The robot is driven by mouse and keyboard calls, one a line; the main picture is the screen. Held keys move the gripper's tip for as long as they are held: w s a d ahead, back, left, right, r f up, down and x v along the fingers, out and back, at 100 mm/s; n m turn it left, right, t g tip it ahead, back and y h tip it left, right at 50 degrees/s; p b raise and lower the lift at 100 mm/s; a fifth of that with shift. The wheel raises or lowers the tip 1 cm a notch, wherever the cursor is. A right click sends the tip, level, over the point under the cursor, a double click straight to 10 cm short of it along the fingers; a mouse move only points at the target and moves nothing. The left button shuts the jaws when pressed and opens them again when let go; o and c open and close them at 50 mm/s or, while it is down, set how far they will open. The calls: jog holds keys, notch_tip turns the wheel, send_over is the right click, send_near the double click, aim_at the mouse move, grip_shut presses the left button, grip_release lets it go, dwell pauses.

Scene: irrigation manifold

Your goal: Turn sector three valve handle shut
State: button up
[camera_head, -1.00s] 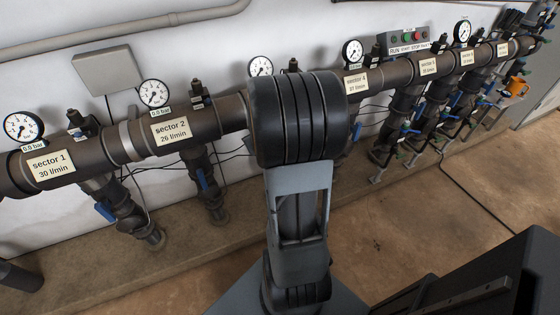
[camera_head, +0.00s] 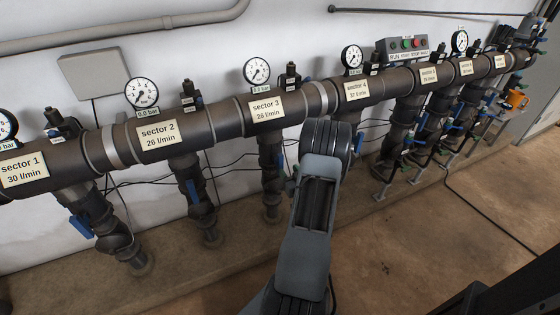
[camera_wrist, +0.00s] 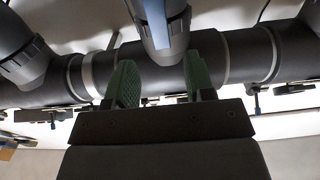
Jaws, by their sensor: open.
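The sector 3 label (camera_head: 266,109) is on the main pipe, with its downpipe (camera_head: 268,190) below. The sector three valve's blue handle (camera_head: 280,163) shows as a small strip at that downpipe's right side, close to my arm. In the wrist view, a blue handle (camera_wrist: 156,22) lies lengthwise along a dark downpipe, apparently the same one. My gripper (camera_wrist: 160,84) is open, its two green pads apart and empty. The handle appears beyond the gap between the pads; I cannot tell the distance. In the head view my arm mostly hides the gripper.
The sector 4 pipe (camera_head: 362,90) and more downpipes stand to the right. Thin black cables hang along the wall. The front floor is clear.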

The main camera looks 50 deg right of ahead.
aim_at(281, 161)
jog(key=x, duration=0.8)
jog(key=shift+w+d+b, duration=0.1)
jog(key=shift+w+b, duration=0.15)
jog(key=shift+b, duration=0.05)
jog(key=shift+c, duration=0.3)
grip_shut()
